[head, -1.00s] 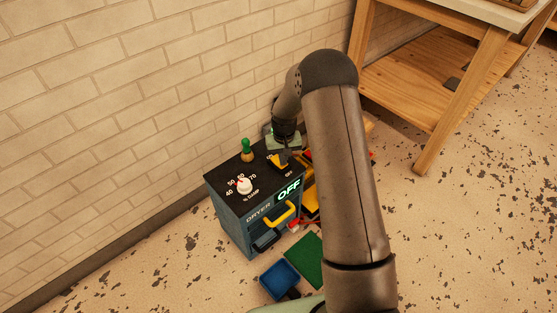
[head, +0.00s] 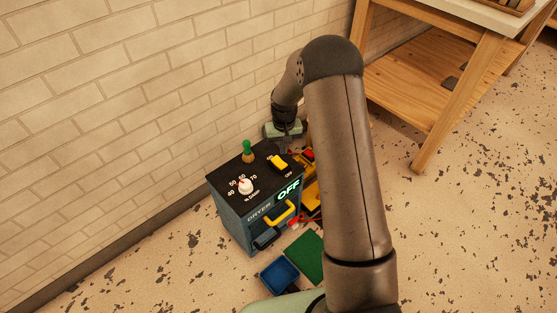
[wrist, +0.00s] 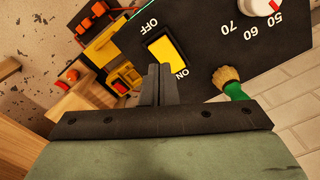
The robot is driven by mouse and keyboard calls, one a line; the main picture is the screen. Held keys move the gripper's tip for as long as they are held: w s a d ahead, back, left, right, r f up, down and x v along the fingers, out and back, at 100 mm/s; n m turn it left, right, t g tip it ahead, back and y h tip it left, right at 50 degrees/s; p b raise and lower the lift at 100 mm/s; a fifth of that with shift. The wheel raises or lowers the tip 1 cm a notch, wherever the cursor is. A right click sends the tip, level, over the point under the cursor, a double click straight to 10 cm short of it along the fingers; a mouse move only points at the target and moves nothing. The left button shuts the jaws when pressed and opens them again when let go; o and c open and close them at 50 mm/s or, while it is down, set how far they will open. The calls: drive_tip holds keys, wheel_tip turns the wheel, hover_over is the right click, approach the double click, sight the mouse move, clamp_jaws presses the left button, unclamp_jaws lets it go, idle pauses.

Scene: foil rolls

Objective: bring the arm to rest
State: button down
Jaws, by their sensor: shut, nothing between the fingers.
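My arm reaches over the dryer and my gripper (wrist: 157,85) is shut and empty, fingers together. In the head view my gripper's body shows above the dryer's back edge, and its fingertips are hard to make out. The dryer (head: 228,208) is a dark box by the wall with a lit "OFF" on its front. Its yellow switch (head: 278,162) is clear of the gripper in the head view. In the wrist view the switch (wrist: 167,57) lies just beyond the fingertips.
A white dial knob (head: 245,186) and a green-handled brush (head: 248,152) are on the dryer's top. A blue tray (head: 279,275) and a green mat (head: 308,256) lie in front. Yellow and red items stand right of it. A wooden bench (head: 432,95) stands at the right.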

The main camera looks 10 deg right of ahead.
idle(0.3)
drive_tip(key=s+r+p, duration=0.5)
drive_tip(key=s+r, duration=0.3)
drive_tip(key=r, duration=0.4)
drive_tip(key=s+a+r+p, duration=0.1)
drive_tip(key=s+r+p, duration=0.3)
drive_tip(key=s+r, duration=0.5)
drive_tip(key=s+r+p, duration=0.5)
drive_tip(key=s+r, duration=0.1)
drive_tip(key=r, duration=0.8)
drive_tip(key=s+r+p, duration=0.4)
drive_tip(key=s+r, duration=0.1)
drive_tip(key=s, duration=0.6)
drive_tip(key=shift+s+r, duration=0.15)
drive_tip(key=shift+s, duration=0.25)
